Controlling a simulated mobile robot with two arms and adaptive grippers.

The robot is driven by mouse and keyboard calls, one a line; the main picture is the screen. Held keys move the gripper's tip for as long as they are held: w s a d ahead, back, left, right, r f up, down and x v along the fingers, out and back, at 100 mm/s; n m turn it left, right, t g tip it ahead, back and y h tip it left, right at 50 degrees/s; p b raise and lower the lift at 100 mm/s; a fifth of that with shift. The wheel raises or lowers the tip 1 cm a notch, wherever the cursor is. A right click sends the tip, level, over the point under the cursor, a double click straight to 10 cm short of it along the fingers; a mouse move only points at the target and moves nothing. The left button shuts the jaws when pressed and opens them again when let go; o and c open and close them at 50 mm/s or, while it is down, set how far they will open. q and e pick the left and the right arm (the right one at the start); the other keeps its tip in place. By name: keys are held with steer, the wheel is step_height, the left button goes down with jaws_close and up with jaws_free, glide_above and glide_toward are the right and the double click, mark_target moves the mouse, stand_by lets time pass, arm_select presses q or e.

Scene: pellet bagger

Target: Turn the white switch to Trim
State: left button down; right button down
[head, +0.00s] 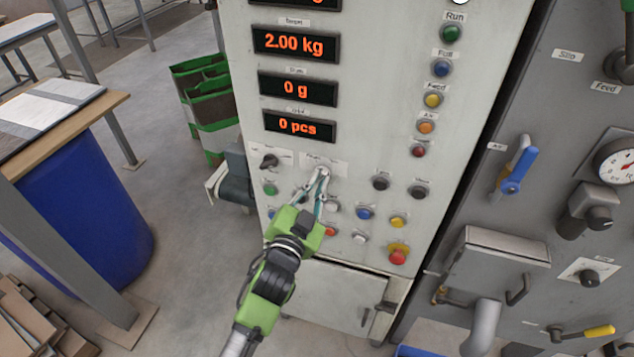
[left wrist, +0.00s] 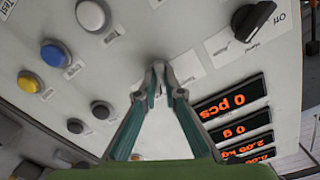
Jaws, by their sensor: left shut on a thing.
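The white switch (head: 323,170) sits on the lower front of the light grey control panel, under the number displays, on a pale label plate (head: 340,160). The lettering on the plate is too small to read. My left gripper (head: 320,178) reaches up to it from below, its two fingertips shut on the switch. In the left wrist view the fingertips (left wrist: 159,70) meet in front of the pale plate (left wrist: 188,67). They hide most of the switch, so I cannot tell which position it points to. My right gripper is not in view.
A black switch (head: 269,161) is left of the white one and also shows in the left wrist view (left wrist: 254,20). Several push buttons lie close below, including a blue one (head: 365,212) and a red one (head: 397,256). A blue-handled valve (head: 516,168) is further right.

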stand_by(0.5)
arm_select(q)
steer(key=c, duration=2.1)
jaws_free()
steer(key=shift+c, duration=0.2)
steer(key=v, duration=1.2)
